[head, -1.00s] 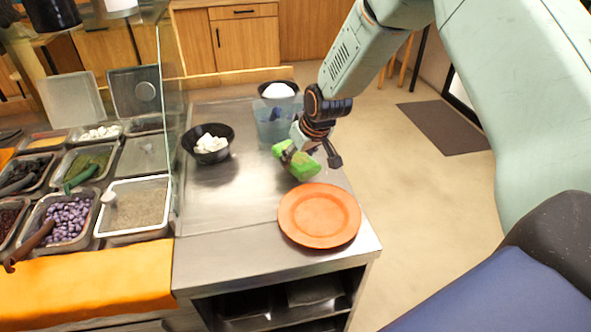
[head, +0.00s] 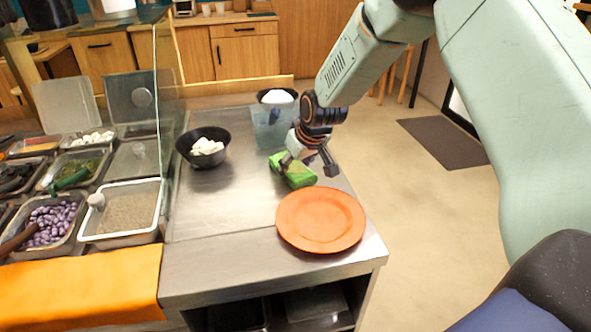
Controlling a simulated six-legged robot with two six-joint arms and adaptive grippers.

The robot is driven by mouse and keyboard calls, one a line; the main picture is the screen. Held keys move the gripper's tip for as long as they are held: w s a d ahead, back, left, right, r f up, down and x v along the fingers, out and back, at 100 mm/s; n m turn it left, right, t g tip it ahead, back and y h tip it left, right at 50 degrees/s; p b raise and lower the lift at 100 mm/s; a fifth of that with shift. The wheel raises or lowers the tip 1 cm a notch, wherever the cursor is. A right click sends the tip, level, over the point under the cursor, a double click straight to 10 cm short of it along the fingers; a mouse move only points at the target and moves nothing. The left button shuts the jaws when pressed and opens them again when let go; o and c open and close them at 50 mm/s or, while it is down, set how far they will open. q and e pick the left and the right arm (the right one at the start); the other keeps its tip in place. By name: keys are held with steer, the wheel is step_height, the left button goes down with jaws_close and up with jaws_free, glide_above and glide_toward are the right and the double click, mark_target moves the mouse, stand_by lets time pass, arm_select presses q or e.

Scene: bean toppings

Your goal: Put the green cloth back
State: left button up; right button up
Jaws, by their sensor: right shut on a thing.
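The green cloth (head: 297,174) is a small bright green bundle near the right edge of the steel counter (head: 225,215), just behind the orange plate. My right gripper (head: 304,166) comes down over the cloth from behind and is shut on it. The cloth is at or close to the counter top; I cannot tell if it touches. Part of the cloth is hidden by the fingers. My left gripper is not in view.
An orange plate (head: 320,219) lies in front of the cloth. A black bowl with white pieces (head: 206,146) stands at left. A bluish clear container (head: 273,128) and a dark bowl with white contents (head: 277,97) stand behind. Topping trays (head: 122,240) lie beyond a glass panel.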

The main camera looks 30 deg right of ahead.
steer(key=o, duration=1.5)
steer(key=shift+f, duration=0.1)
steer(key=shift+o, duration=0.2)
steer(key=shift+r, duration=0.3)
steer(key=p+v, duration=0.2)
steer(key=v, duration=0.9)
steer(key=shift+s+r, duration=0.25)
steer(key=shift+r, duration=0.05)
steer(key=shift+f, duration=0.1)
